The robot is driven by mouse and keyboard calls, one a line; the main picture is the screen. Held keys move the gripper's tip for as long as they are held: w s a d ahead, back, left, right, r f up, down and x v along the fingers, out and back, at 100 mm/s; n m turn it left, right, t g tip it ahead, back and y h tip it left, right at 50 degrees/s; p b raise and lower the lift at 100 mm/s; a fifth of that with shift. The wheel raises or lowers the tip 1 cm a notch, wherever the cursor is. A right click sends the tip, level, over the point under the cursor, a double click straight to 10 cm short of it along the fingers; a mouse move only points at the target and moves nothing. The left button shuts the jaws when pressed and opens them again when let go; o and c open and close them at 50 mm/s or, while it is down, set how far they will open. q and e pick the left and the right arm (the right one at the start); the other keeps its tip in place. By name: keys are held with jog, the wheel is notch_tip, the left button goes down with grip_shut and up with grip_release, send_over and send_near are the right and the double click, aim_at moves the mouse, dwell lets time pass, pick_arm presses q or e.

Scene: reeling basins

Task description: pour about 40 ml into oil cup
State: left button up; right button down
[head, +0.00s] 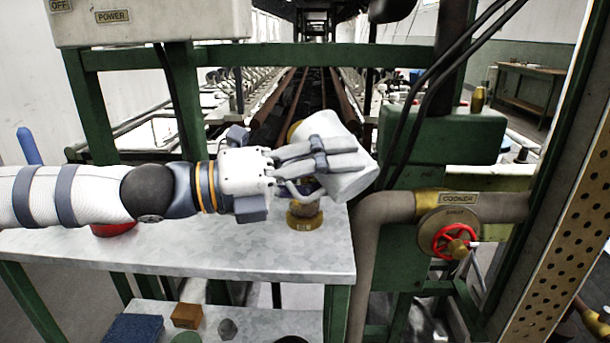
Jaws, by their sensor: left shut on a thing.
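My left gripper (318,160) comes in from the left and is shut on a white vessel (350,182). The vessel is strongly tilted, and it hangs above the right part of the grey table. A small brass-coloured cup (304,220) with a little label stands on the table just below the gripper and vessel. I take it for the oil cup. Its upper part is partly covered by the fingers, so its inside is hidden. I cannot see any stream or the level in either one. My right gripper is not in view.
The grey tabletop (200,256) is mostly clear in front. A red item (112,230) sits partly under my arm. A brown pipe with a red valve wheel (448,241) marked COOKER stands to the right. A lower shelf holds a blue block (135,329) and a brown block (187,315).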

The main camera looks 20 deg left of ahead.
pick_arm(q)
jog(key=shift+f, duration=0.15)
jog(key=shift+r, duration=0.25)
jog(key=shift+f, duration=0.2)
jog(key=shift+r, duration=0.2)
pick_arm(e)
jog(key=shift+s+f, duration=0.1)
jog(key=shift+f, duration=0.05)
pick_arm(q)
jog(key=shift+d+n, duration=0.1)
jog(key=shift+n, duration=0.2)
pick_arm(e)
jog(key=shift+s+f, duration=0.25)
pick_arm(q)
jog(key=shift+n+h+b, duration=0.3)
jog(key=shift+b, duration=0.5)
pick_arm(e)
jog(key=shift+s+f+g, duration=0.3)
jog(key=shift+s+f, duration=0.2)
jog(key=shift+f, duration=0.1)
